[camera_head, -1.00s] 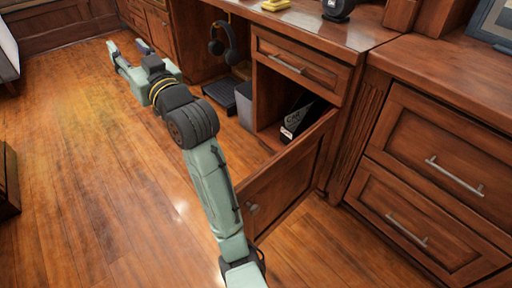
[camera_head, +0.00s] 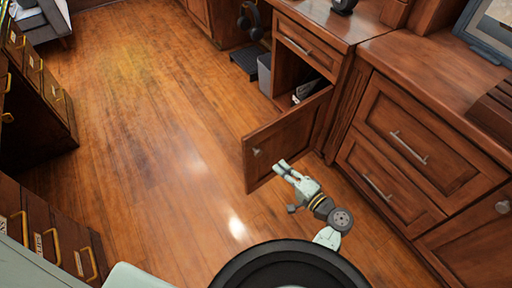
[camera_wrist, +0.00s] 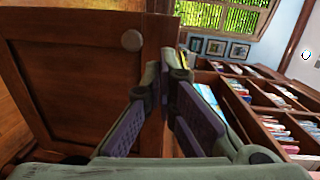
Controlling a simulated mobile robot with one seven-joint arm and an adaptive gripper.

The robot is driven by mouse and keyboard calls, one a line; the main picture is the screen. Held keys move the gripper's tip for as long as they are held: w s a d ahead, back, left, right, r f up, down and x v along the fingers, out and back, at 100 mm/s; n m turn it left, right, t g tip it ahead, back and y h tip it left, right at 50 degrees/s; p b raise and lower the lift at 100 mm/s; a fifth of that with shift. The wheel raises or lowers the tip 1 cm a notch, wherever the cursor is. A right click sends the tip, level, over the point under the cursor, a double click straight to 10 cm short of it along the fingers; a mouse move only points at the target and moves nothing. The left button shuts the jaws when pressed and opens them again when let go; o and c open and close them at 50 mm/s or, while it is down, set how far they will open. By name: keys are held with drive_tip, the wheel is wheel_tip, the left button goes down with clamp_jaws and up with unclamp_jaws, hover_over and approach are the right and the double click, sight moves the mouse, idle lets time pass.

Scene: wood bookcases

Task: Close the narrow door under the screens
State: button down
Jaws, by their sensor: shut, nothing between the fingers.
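The narrow wooden door (camera_head: 288,138) stands open from the cabinet under the desk top. Its round knob (camera_head: 257,152) is near the free edge, and the outer face is towards me. My gripper (camera_head: 280,165) is in front of that outer face, low down, its fingers together and empty. I cannot tell whether it touches the door. In the wrist view the door (camera_wrist: 80,80) fills the left side, with its knob (camera_wrist: 131,40) above and left of the fingers (camera_wrist: 168,70). No screens show clearly.
The open cabinet (camera_head: 283,75) holds a dark item, below a shut drawer (camera_head: 305,48). A grey bin (camera_head: 264,72) stands beside it. Shut drawers (camera_head: 410,140) line the right. A drawer cabinet (camera_head: 45,235) stands at lower left. The wooden floor (camera_head: 150,130) between is clear.

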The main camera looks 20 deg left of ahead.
sight(251, 141)
drive_tip(key=shift+m+t, duration=0.4)
drive_tip(key=shift+m, duration=0.2)
drive_tip(key=p+x, duration=0.1)
drive_tip(key=x, duration=0.2)
drive_tip(key=p+x, duration=0.1)
drive_tip(key=x, duration=0.3)
drive_tip(key=s+p+x, duration=0.1)
drive_tip(key=x, duration=0.3)
drive_tip(key=shift+a+r, duration=0.2)
drive_tip(key=shift+a, duration=0.35)
drive_tip(key=shift+w+a+p, duration=0.35)
drive_tip(key=shift+a, duration=0.05)
drive_tip(key=shift+a+f, duration=0.1)
